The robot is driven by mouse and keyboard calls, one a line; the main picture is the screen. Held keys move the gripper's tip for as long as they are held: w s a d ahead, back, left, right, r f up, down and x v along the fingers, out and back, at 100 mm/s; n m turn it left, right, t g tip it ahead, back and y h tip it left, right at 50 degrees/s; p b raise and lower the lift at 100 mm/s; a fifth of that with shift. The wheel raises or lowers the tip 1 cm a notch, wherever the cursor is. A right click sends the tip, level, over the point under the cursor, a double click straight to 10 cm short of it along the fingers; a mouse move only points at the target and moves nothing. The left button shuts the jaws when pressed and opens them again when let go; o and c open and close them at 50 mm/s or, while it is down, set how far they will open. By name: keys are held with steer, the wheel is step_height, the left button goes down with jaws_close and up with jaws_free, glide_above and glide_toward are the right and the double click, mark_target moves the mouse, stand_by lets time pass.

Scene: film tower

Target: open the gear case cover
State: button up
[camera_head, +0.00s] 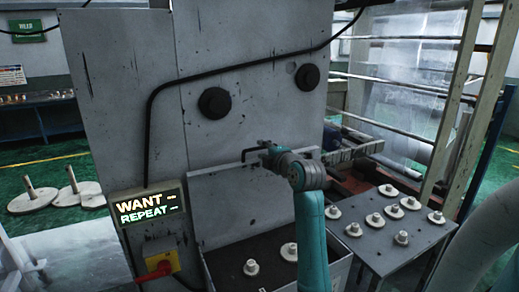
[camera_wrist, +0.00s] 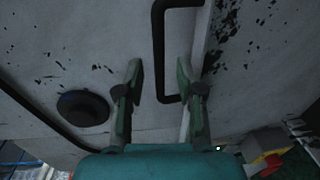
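In the wrist view the handle (camera_wrist: 159,50) runs between the two fingers of my gripper (camera_wrist: 159,72). The fingers are open, with a gap on each side of the bar. I cannot tell how deep the bar sits between them. In the head view my gripper (camera_head: 268,150) is just right of the handle.
An open bin (camera_head: 208,268) with white gears stands below the cover. A grey table (camera_head: 378,252) with several white gears is at right. A lit sign (camera_head: 150,205) and a red switch (camera_head: 160,265) are at left. Black round knobs (camera_head: 215,103) stick out above.

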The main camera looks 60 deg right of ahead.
mark_target(260, 148)
steer(key=shift+x, duration=1.6)
jaws_close()
